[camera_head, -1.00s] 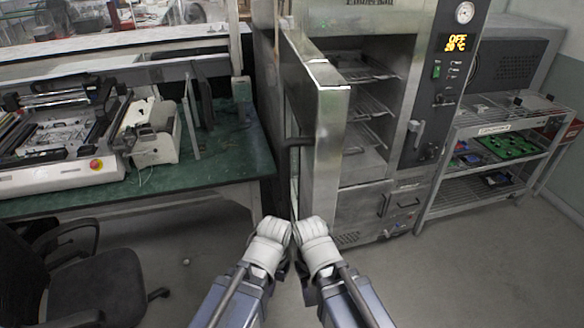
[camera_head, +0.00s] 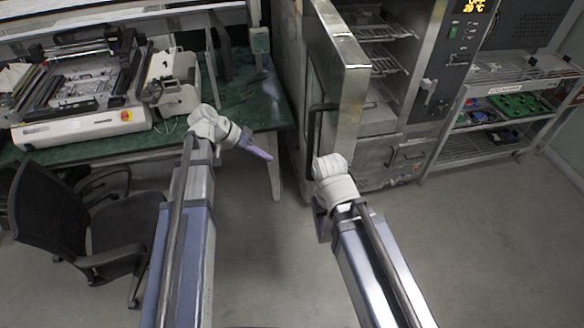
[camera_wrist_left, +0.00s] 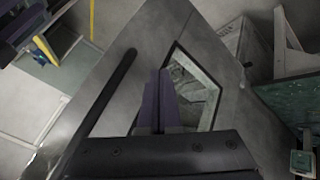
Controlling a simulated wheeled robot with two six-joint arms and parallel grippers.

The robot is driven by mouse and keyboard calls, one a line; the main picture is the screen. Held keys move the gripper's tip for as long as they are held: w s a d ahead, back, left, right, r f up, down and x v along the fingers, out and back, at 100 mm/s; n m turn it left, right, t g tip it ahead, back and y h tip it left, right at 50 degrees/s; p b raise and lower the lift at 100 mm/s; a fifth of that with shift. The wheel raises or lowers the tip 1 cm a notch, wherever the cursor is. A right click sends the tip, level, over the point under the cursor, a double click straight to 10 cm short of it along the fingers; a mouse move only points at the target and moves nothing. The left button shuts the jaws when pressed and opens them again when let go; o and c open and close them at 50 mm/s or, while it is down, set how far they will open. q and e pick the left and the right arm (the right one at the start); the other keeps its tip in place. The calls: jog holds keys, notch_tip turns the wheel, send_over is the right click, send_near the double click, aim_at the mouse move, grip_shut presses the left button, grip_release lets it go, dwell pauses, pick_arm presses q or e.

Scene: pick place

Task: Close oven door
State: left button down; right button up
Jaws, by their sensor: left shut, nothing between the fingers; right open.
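The silver oven (camera_head: 400,150) stands at the centre right. Its metal door (camera_head: 342,95) is open, swung out toward me, so racks show inside. A black bar handle (camera_head: 314,135) is on the door's left face. In the left wrist view the door (camera_wrist_left: 150,45) fills the middle, with its dark handle (camera_wrist_left: 108,95) and window. My left gripper (camera_head: 262,153) is shut and empty, left of the door and apart from it; its purple fingers (camera_wrist_left: 160,100) point at the door face. My right gripper (camera_head: 320,220) is open, low in front of the door, mostly hidden by its white wrist.
A green-topped bench (camera_head: 240,90) with a printer-like machine (camera_head: 80,100) stands left. A black office chair (camera_head: 100,220) is below it. A metal shelf rack (camera_head: 500,110) with green boards stands right of the oven. The grey floor at the lower right is clear.

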pick_arm(q)
jog(key=d+f+b, duration=0.6)
jog(key=d+f, duration=0.1)
jog(key=d, duration=0.2)
jog(key=shift+w+d+b, duration=0.25)
jog(key=shift+d+b, duration=0.05)
jog(key=shift+d, duration=0.1)
